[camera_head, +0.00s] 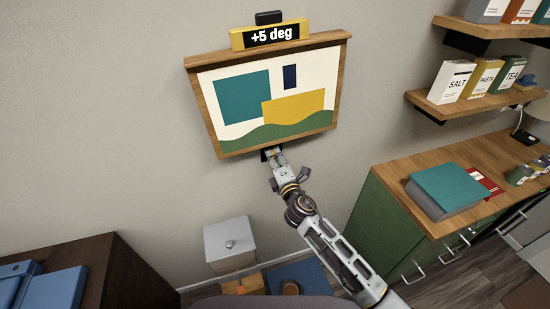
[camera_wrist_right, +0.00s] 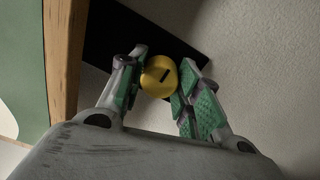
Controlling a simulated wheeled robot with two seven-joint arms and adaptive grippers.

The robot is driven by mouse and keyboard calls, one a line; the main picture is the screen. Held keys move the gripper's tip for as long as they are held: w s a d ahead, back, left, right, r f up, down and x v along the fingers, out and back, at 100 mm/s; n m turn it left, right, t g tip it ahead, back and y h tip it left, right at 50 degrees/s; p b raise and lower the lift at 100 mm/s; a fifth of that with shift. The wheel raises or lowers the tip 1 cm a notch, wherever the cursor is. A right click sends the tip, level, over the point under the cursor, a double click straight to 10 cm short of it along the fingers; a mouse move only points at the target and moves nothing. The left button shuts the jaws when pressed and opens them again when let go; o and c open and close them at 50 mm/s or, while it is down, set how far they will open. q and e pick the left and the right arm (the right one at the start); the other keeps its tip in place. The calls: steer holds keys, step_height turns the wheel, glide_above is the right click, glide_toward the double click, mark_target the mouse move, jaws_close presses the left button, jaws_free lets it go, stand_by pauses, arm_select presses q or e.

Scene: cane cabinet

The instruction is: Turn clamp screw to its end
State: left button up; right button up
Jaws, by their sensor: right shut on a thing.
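A black plate (camera_wrist_right: 118,40) lies behind the screw. In the head view my right gripper (camera_head: 272,154) is at the lower edge of the framed picture (camera_head: 250,88), and the screw is hidden there. The picture hangs tilted, with its right side higher. A yellow level (camera_head: 270,35) on its top reads "+5 deg". My left gripper is out of view.
A green cabinet with a wooden top (camera_head: 400,180) stands at the right, holding a teal box (camera_head: 446,190). Shelves with boxes hang above it. A dark cabinet (camera_head: 115,275) is at the lower left. A grey box (camera_head: 229,245) stands low by the wall.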

stand_by(0.3)
steer(key=o, duration=1)
steer(key=shift+o, duration=0.2)
steer(key=shift+s, duration=0.15)
steer(key=v, duration=1.1)
steer(key=shift+s, duration=0.35)
steer(key=shift+d, duration=0.1)
